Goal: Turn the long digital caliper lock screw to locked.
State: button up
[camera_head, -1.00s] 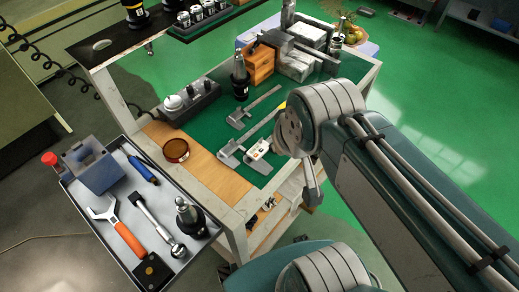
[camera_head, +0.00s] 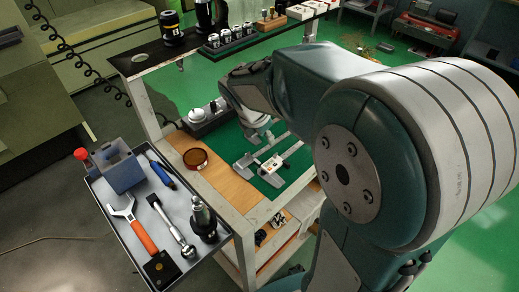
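The long digital caliper (camera_head: 272,164) lies on the green mat of the cart, its pale display housing facing up and its beam running up to the right. A second, grey caliper (camera_head: 243,165) lies just left of it. The lock screw is too small to make out. My gripper (camera_head: 262,136) is above the mat at the far side of the calipers, near their beams. My wrist and arm hide part of the beams. I cannot tell whether the fingers are open or touching anything.
A grey dial box (camera_head: 203,120) stands left of my wrist, and an amber dish (camera_head: 196,158) sits on the wooden strip. An upper shelf (camera_head: 150,62) with tool holders overhangs the back. A side tray (camera_head: 130,250) holds a wrench (camera_head: 135,225) and other tools.

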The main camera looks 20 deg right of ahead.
aim_at(275, 155)
jog(key=shift+n, duration=0.8)
jog(key=x, duration=1.1)
jog(key=shift+w+f, duration=0.3)
jog(key=shift+f, duration=0.05)
grip_shut()
